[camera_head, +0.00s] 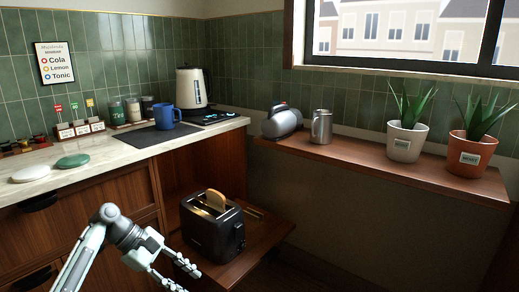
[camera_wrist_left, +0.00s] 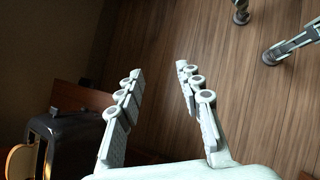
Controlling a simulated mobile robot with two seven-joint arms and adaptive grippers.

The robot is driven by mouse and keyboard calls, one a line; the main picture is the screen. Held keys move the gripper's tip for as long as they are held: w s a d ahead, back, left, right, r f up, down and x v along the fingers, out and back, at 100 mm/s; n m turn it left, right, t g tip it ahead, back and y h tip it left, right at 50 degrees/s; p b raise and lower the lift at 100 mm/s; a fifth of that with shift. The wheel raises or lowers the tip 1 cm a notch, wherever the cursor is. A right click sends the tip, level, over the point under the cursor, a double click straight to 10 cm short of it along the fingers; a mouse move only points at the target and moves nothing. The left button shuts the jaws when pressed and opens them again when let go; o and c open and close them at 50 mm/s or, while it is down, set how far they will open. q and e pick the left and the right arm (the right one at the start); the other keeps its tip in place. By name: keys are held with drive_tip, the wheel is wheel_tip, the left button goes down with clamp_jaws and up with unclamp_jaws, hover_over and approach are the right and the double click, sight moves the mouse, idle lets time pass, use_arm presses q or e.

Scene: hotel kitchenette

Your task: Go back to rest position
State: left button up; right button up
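My left gripper (camera_head: 188,280) is in front of the black toaster, low at the bottom of the head view. In the left wrist view the two fingers of the left gripper (camera_wrist_left: 157,72) stand apart with nothing between them. The black toaster (camera_head: 207,231) stands on a pulled-out wooden shelf (camera_head: 262,238), with a slice of bread (camera_head: 216,200) sticking up from a slot. The toaster (camera_wrist_left: 70,127) and bread (camera_wrist_left: 20,162) also show at the left edge of the left wrist view, apart from the fingers. My right gripper is not seen in the head view.
The counter (camera_head: 110,154) holds a blue mug (camera_head: 166,117), a kettle (camera_head: 190,88), jars and two lids or discs.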

use_arm(q)
drive_tip(key=w+a+f+m+t+y, duration=0.3)
drive_tip(key=w+a+m+t+y, duration=0.25)
drive_tip(key=w+a, duration=0.5)
drive_tip(key=w+a+r+m+t+y, duration=0.5)
drive_tip(key=w+a+r+m+y, duration=0.15)
drive_tip(key=w+a+m, duration=0.35)
drive_tip(key=s+d+f+g+h, duration=0.1)
drive_tip(key=s+d+f+g, duration=0.1)
drive_tip(key=s+f, duration=0.95)
drive_tip(key=s+d+f+g, duration=0.2)
drive_tip(key=s+d+f, duration=0.1)
drive_tip(key=s+f, duration=0.85)
drive_tip(key=s+d+f+g, duration=0.1)
drive_tip(key=s+d+f, duration=0.1)
drive_tip(key=s+f, duration=0.3)
drive_tip(key=s+d+f+g+h, duration=0.1)
drive_tip(key=s+f, duration=0.5)
drive_tip(key=s, duration=0.8)
drive_tip(key=s+d+f+g, duration=0.2)
drive_tip(key=s+f, duration=0.3)
drive_tip(key=s, duration=0.4)
drive_tip(key=shift+s+d+f+m, duration=0.15)
drive_tip(key=shift+d+f+m, duration=0.1)
drive_tip(key=shift+d+m, duration=0.15)
